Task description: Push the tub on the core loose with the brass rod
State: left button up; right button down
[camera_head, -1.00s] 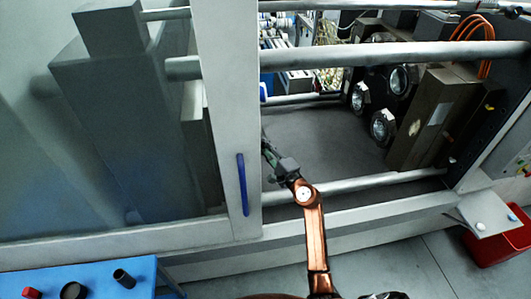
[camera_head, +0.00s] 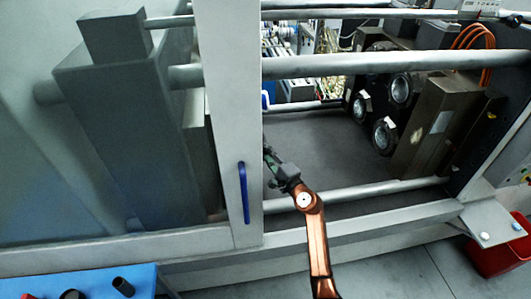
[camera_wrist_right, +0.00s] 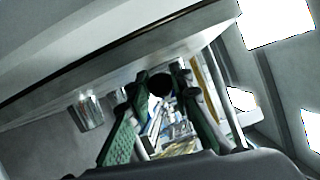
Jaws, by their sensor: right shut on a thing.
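My right gripper (camera_head: 267,148) reaches through the machine opening, close to the pale door post. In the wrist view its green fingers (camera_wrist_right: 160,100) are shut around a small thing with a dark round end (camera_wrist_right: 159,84). This may be the brass rod seen end-on; no brass colour shows. Several round dark cores with shiny faces, one at the upper right (camera_head: 401,89) and one lower (camera_head: 385,136), sit beside a brown-grey block. I cannot tell which core carries the tub. A shiny cylinder (camera_wrist_right: 88,113) shows left of the fingers in the wrist view. My left gripper is not in view.
Thick round bars (camera_head: 360,66) cross the opening above and below my arm. The door post (camera_head: 232,130) with a blue handle (camera_head: 244,192) stands at left. A blue table (camera_head: 60,281) with dark cylinders is at lower left. A red bin (camera_head: 497,258) stands at right.

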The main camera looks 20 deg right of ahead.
jog(key=shift+w+d+b, duration=0.2)
jog(key=shift+w+b, duration=0.15)
jog(key=shift+w, duration=0.6)
dwell(0.4)
jog(key=shift+w+r, duration=0.15)
dwell(0.7)
jog(key=shift+s+a+p, duration=0.1)
jog(key=shift+s+p, duration=0.2)
jog(key=shift+s, duration=0.45)
jog(key=shift+s+a+p, duration=0.2)
jog(key=shift+s+p, duration=0.05)
jog(key=shift+s, duration=0.55)
jog(key=shift+s+a+p, duration=0.2)
jog(key=shift+s+p, duration=0.05)
jog(key=shift+s, duration=0.55)
jog(key=s, duration=0.2)
jog(key=s+a+p, duration=0.1)
jog(key=s, duration=0.1)
